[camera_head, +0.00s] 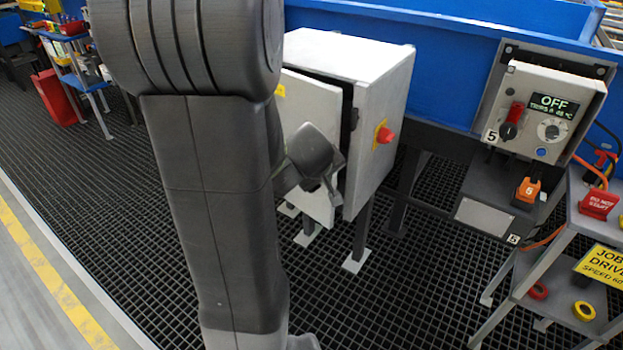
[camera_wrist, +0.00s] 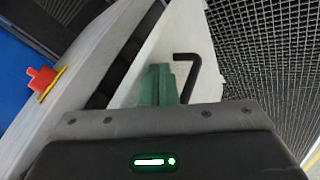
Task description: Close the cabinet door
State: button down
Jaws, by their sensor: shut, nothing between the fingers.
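The light grey cabinet (camera_head: 380,110) stands on legs against the blue conveyor side. Its door (camera_head: 305,105) is ajar, with a dark gap along its right edge. My arm hides the door's left part. My gripper (camera_head: 330,188) is in front of the door's lower right part, near its free edge. In the wrist view, the shut green fingertips (camera_wrist: 158,88) are over the door's face (camera_wrist: 175,38), beside a black bent handle (camera_wrist: 188,72). They hold nothing. Whether they touch the door, I cannot tell. The dark gap lies left of them, then the cabinet side (camera_wrist: 75,70).
A red knob (camera_head: 384,135) on a yellow plate sticks out of the cabinet's right side. A control box (camera_head: 548,115) reading OFF is at the right, above a shelf rack (camera_head: 560,245). Dark grid flooring (camera_head: 410,300) is clear in front of the cabinet.

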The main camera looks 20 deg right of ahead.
jog(key=shift+w+d, duration=0.25)
jog(key=shift+d, duration=0.25)
jog(key=shift+w+d, duration=0.2)
jog(key=shift+d, duration=0.3)
